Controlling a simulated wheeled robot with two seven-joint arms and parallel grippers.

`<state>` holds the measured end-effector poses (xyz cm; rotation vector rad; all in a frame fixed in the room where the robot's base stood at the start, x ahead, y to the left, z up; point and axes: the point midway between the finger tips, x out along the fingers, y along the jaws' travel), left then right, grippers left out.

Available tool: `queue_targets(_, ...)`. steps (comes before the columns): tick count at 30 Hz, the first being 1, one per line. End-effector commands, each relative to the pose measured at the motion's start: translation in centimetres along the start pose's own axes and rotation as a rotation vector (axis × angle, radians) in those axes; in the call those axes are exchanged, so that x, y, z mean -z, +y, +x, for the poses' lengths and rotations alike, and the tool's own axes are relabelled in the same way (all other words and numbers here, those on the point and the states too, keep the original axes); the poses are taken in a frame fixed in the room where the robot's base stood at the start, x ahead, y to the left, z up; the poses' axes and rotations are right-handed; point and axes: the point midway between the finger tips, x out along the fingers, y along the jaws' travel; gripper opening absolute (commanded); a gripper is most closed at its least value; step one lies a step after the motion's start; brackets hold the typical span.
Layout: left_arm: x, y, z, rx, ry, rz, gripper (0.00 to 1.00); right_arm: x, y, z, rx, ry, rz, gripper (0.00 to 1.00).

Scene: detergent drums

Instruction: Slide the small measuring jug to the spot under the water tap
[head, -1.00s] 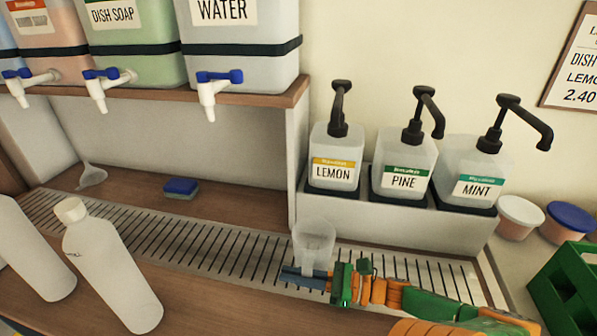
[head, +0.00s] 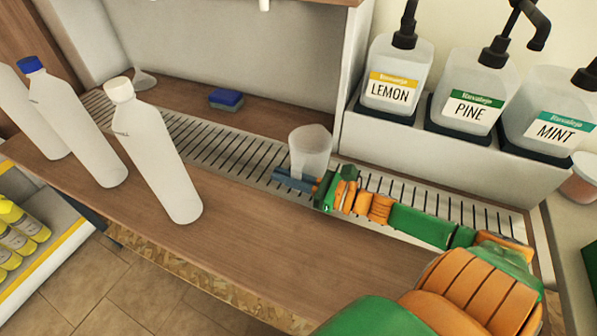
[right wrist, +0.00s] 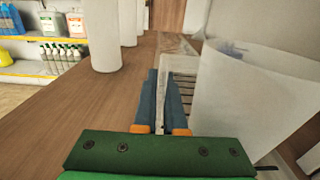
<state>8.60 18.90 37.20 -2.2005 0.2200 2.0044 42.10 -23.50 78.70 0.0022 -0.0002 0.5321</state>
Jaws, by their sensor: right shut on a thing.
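The small measuring jug (head: 310,150) is translucent and stands upright on the slotted drip tray, left of the lemon pump bottle. It fills the right side of the right wrist view (right wrist: 255,100). My right gripper (head: 288,180) reaches in from the right, its blue fingers low at the jug's near side. Only the white tip of a tap (head: 264,5) shows at the top edge, left of the jug. My left gripper is out of view.
The drip tray (head: 235,152) is clear left of the jug. A blue sponge (head: 226,98) and a clear funnel (head: 144,78) lie behind it. Several white bottles, one with a white cap (head: 155,155), stand at the front left. Pump bottles (head: 465,100) stand at right.

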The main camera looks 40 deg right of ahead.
Motion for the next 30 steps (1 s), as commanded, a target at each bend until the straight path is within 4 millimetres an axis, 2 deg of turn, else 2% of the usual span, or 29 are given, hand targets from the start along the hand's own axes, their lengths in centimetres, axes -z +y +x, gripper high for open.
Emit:
queue_targets(21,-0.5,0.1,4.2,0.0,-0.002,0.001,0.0,0.2,0.0,7.5,-0.001,-0.002,-0.001,0.0)
queue_targets(30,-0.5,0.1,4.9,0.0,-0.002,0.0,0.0,0.2,0.0,9.0,0.001,0.001,-0.002,0.0)
